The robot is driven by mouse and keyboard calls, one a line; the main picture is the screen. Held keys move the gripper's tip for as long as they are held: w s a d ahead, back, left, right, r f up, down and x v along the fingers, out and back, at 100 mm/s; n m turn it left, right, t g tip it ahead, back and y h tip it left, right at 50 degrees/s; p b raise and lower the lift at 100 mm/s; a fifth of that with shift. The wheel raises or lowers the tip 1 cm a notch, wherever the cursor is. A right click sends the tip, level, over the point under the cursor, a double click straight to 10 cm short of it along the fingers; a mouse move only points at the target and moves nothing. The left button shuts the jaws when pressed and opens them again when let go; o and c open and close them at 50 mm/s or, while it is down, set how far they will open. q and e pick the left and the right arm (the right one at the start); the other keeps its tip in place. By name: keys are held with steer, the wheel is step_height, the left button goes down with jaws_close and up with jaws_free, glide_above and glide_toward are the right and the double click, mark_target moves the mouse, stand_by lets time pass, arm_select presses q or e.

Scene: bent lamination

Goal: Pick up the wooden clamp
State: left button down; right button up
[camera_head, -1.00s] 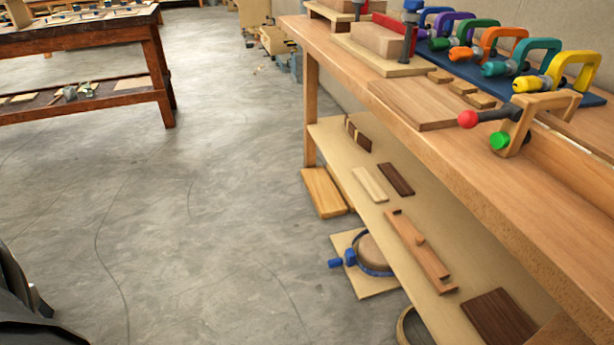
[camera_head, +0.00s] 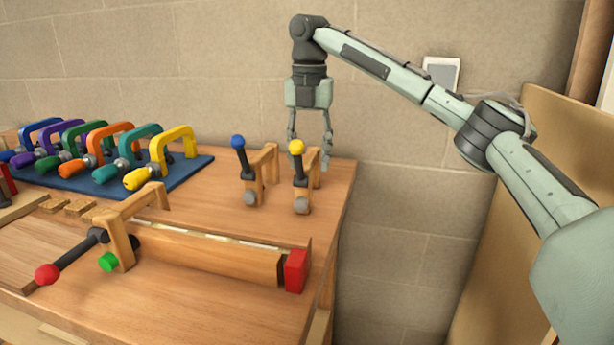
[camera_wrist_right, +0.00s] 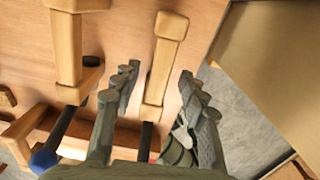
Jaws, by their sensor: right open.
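Two wooden clamps stand upright near the right end of the bench. One, with a blue knob (camera_head: 255,178), is on the left; the other, with a yellow knob (camera_head: 303,190), is on the right. My right gripper (camera_head: 309,148) points down at the yellow-knobbed clamp, open. In the right wrist view the fingers (camera_wrist_right: 158,80) lie on either side of a wooden clamp's bar (camera_wrist_right: 162,65), with gaps visible. The blue-knobbed clamp (camera_wrist_right: 66,50) is to the left there. A third wooden clamp (camera_head: 120,238) sits on a wooden strip in front. My left gripper is out of view.
Several coloured clamps stand on a blue mat (camera_head: 185,180) at left. A long wooden strip (camera_head: 210,258) with a red end block (camera_head: 297,271) lies along the bench front. The bench's right edge (camera_head: 347,200) is close to the yellow-knobbed clamp. A board (camera_head: 510,190) leans at right.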

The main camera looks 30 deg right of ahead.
step_height(320, 180, down, 5)
steer(key=shift+a+f, duration=0.1)
steer(key=shift+c, duration=0.5)
jaws_close()
